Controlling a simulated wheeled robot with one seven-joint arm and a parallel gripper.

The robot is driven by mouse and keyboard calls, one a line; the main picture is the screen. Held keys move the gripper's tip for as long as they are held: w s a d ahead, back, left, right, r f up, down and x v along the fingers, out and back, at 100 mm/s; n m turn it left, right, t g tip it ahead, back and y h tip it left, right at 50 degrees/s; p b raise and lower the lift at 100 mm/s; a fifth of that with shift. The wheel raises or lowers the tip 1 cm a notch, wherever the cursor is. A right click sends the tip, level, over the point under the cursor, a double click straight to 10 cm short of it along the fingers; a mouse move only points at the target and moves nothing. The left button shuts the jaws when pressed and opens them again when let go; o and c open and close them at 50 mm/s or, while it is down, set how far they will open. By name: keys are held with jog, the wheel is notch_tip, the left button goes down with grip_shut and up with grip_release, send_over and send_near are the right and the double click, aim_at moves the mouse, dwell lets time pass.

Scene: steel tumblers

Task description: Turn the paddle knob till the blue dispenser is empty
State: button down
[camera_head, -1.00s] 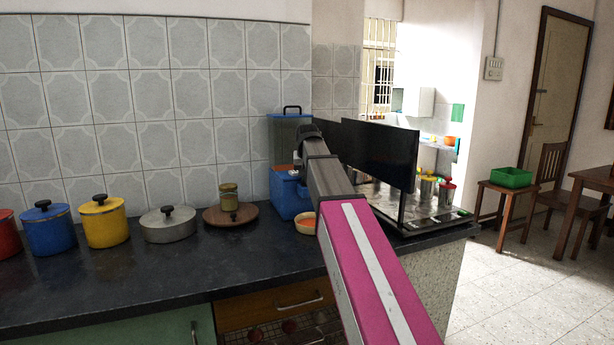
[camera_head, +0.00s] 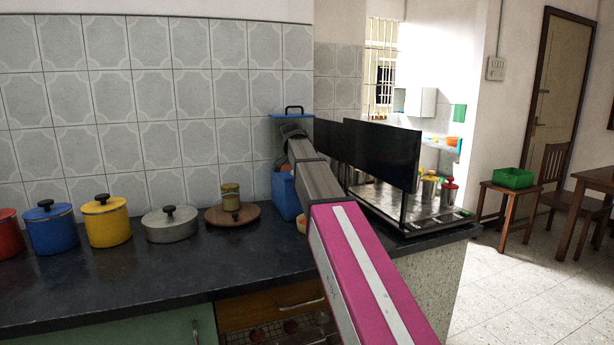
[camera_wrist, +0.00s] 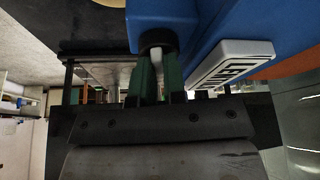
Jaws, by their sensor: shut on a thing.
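The blue dispenser (camera_head: 284,192) stands on the dark counter against the tiled wall, with a blue lid and black handle on top. My arm hides much of its front. In the head view the knob and fingertips are hidden behind my arm. The level inside the dispenser cannot be made out.
A small bowl (camera_head: 301,225) shows partly beside my arm, below the dispenser. A jar (camera_head: 230,197) on a wooden board (camera_head: 246,215) and a grey pot (camera_head: 170,226) stand left. A black screen (camera_head: 385,155) stands close on the right. The front counter is clear.

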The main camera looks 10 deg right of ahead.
jog(key=shift+w+f+m+g, duration=0.1)
jog(key=shift+m+g, duration=0.5)
jog(key=shift+m, duration=1)
jog(key=c, duration=1.2)
grip_release()
jog(key=v, duration=1)
jog(key=shift+a+r, duration=0.3)
jog(key=shift+a, duration=0.05)
